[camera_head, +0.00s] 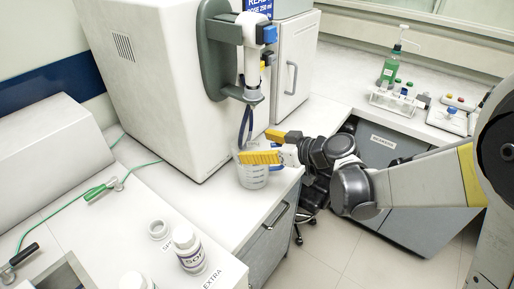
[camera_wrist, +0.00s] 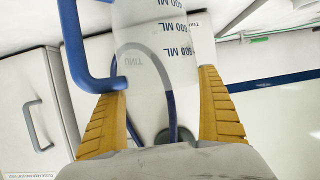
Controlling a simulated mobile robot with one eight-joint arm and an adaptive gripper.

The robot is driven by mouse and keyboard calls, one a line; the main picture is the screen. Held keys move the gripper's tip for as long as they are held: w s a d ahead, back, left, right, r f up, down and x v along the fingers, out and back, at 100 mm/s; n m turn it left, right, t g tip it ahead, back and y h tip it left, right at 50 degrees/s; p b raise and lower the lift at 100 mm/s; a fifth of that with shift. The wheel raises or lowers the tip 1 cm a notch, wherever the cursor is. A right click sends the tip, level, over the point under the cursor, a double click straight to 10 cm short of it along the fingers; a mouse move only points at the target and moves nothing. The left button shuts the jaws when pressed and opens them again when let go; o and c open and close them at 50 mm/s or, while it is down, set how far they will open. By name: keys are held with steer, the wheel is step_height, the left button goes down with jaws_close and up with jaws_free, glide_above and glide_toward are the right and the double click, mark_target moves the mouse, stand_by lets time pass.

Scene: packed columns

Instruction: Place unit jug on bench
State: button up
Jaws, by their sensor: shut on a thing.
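The unit jug (camera_head: 254,178) is a translucent cup with graduation marks, below the dispenser spout at the bench edge in the head view. My gripper (camera_head: 254,146) has yellow fingers and is shut on the jug, one finger on each side. In the wrist view the jug (camera_wrist: 158,50) stands between the fingers, with "500 ML" print and a blue handle (camera_wrist: 80,50) on the left. The white bench top (camera_head: 205,205) lies under and around the jug. I cannot tell whether the jug's base touches it.
A large white dispenser machine (camera_head: 150,75) stands behind, its spout (camera_head: 253,92) close above the jug. White bottles (camera_head: 188,250) stand front left. A side bench holds a green pump bottle (camera_head: 390,69) and a rack (camera_head: 397,99). Bare bench lies left of the jug.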

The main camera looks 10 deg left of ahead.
steer(key=o, duration=1.2)
steer(key=shift+f, duration=0.1)
steer(key=s+d+r+m+h+p, duration=0.1)
steer(key=s+d+m+h, duration=0.3)
steer(key=d, duration=0.7)
steer(key=s+d+r+m+t+h+p, duration=0.1)
steer(key=s+d+r+m+h, duration=0.2)
steer(key=s+d, duration=0.6)
steer(key=s+d+r+m+h+p, duration=0.1)
steer(key=s+d+m+h, duration=0.4)
steer(key=d, duration=0.9)
steer(key=shift+s+r+m+t+h, duration=0.15)
steer(key=shift+s+r+m+t, duration=0.15)
steer(key=shift+s, duration=0.2)
steer(key=shift+s+r+m+t+h, duration=0.1)
steer(key=shift+s+r+m+h, duration=0.1)
steer(key=shift+s+m, duration=0.25)
